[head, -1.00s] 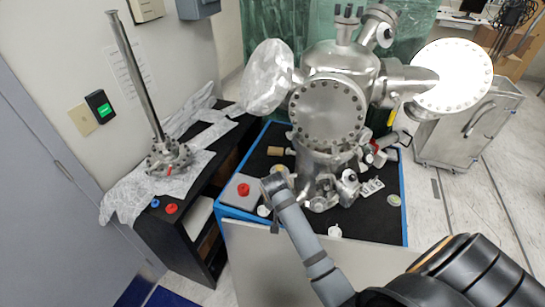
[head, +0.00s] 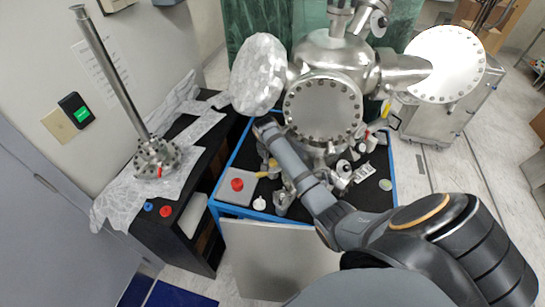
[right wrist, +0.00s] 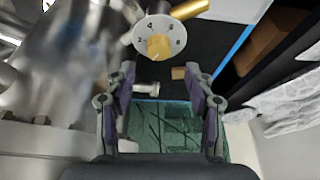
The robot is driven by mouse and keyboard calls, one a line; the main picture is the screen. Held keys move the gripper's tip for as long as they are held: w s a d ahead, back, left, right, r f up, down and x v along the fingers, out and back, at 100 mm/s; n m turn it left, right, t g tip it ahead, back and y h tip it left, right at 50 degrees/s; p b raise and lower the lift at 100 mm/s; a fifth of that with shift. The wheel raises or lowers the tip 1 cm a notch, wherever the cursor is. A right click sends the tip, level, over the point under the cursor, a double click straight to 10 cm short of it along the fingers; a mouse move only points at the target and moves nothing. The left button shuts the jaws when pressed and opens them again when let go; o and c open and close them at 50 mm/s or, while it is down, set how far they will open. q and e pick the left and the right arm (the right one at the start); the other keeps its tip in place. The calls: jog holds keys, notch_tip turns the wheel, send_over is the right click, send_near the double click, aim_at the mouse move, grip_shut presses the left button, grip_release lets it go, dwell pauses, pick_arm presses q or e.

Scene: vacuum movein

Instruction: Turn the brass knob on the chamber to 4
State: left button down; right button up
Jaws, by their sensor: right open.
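The brass knob (right wrist: 158,47) shows in the right wrist view at the middle of a round white dial marked with numbers, 4 among them. I cannot tell which number it points at. My right gripper (right wrist: 160,78) is open and empty. Its two fingers stand left and right below the dial, and the knob lies beyond their tips, roughly centred between them. In the head view my right gripper (head: 268,130) is at the left of the steel chamber (head: 322,105), in front of its lower part. I cannot make out the knob there. My left gripper is not in view.
The chamber stands on a black-topped cart with a blue rim (head: 393,165). A grey box with a red button (head: 237,184) and a small white object (head: 260,203) are at its front left. A brass-coloured rod (right wrist: 190,9) runs close by the dial. A black side bench stands left.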

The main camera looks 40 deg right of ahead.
aim_at(273, 163)
jog(key=x, duration=0.3)
jog(key=shift+s+a+f, duration=0.1)
jog(key=shift+s+a, duration=0.05)
jog(key=shift+s, duration=0.05)
jog(key=shift+w+f, duration=0.1)
jog(key=shift+f, duration=0.45)
jog(key=shift+w+f, duration=0.1)
jog(key=shift+f, duration=0.1)
grip_shut()
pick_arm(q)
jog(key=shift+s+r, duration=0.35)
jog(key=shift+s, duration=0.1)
